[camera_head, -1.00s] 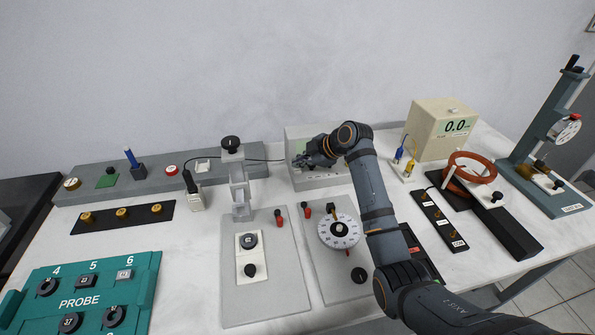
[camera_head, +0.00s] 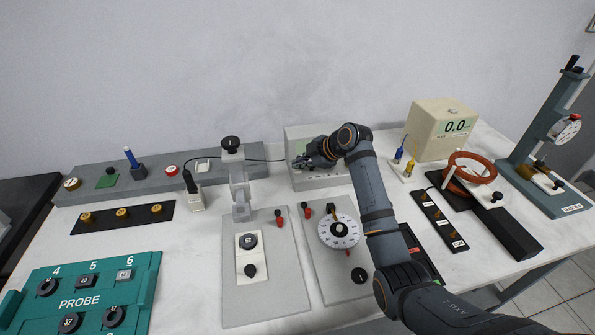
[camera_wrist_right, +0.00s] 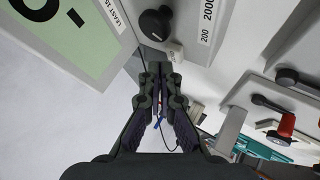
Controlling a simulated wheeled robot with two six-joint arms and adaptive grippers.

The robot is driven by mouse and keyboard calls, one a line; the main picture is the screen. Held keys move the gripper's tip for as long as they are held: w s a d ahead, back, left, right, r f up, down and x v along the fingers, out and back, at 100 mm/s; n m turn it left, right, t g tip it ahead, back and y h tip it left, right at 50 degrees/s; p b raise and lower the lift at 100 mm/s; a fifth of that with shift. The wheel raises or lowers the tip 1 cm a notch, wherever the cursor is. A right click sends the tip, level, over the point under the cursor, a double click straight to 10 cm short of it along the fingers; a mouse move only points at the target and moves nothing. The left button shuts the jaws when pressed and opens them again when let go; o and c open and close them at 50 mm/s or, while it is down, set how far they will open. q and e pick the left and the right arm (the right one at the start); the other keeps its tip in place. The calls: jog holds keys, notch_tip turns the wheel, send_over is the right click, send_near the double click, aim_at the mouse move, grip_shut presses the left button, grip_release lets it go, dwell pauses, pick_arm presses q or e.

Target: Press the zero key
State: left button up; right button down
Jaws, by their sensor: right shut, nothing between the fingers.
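A pale meter box (camera_head: 338,180) stands against the wall at the back middle, partly hidden by my right arm. My right gripper (camera_head: 300,163) is shut and empty in front of this box. In the right wrist view the shut fingertips (camera_wrist_right: 160,68) are close to the box's front panel. That panel shows a green display (camera_wrist_right: 62,35), a round black knob (camera_wrist_right: 155,22) and a small pale key (camera_wrist_right: 175,52) just beyond the fingertips. The key's lettering is too small to read, and I cannot tell whether the fingers touch it. My left gripper is not in view.
A grey plate with a clamp stand (camera_head: 238,190) and a plate with a white dial (camera_head: 340,231) lie in front of the box. A cream meter (camera_head: 426,147) reading 0.0 and a red coil (camera_head: 462,188) are to the right. A teal probe panel (camera_head: 62,320) is front left.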

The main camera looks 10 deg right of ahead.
aim_at(300, 172)
jog(key=shift+f, duration=0.7)
dwell(0.6)
jog(key=shift+r, duration=0.1)
jog(key=shift+r+p, duration=0.75)
jog(key=shift+r, duration=0.05)
notch_tip(300, 172, up, 5)
jog(key=p, duration=0.4)
jog(key=shift+r+p, duration=0.1)
jog(key=shift+p, duration=0.25)
dwell(0.4)
